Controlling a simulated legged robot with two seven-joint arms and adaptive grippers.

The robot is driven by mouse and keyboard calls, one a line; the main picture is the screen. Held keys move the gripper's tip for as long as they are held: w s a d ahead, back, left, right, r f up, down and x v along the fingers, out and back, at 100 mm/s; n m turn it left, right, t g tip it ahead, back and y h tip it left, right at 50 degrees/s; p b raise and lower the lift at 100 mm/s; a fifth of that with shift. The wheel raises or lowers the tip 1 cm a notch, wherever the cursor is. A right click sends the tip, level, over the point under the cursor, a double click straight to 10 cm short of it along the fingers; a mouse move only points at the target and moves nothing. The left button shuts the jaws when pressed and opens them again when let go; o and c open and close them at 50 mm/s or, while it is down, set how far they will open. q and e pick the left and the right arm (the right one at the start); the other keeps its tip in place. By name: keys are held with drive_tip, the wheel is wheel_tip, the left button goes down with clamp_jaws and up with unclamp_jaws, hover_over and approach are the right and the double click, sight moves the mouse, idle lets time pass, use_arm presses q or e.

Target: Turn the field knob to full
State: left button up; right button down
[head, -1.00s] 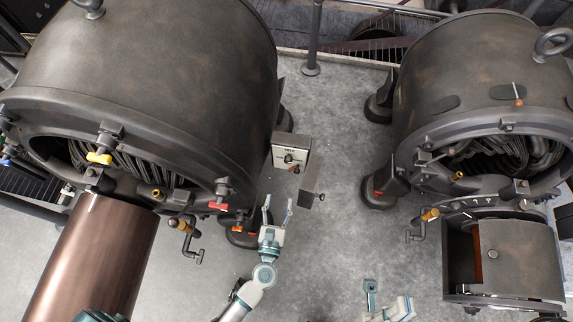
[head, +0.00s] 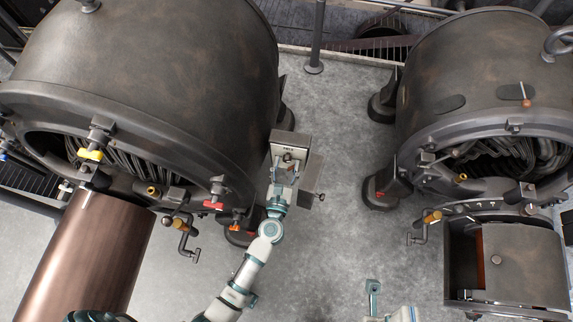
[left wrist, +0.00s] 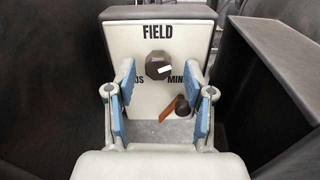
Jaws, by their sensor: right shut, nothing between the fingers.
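The field knob (left wrist: 158,65) is dark and faceted with a white mark, on a pale panel (left wrist: 145,105) lettered FIELD. The white mark points right and slightly down, toward the MIN lettering. My left gripper (head: 287,164) is in front of the panel. In the left wrist view its blue-padded fingers (left wrist: 160,77) are open on either side of the knob, with gaps between. My right gripper (head: 373,287) shows partly at the bottom edge, shut and away from the panel.
A small lever with a red-orange pointer (left wrist: 180,108) sits below the knob. A dark box (head: 311,182) stands right of the panel. The large left dynamo (head: 160,70) is close on the left; another dynamo (head: 470,65) stands right.

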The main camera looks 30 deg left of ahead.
use_arm(q)
drive_tip(key=c, duration=0.8)
drive_tip(key=shift+a, duration=0.1)
clamp_jaws()
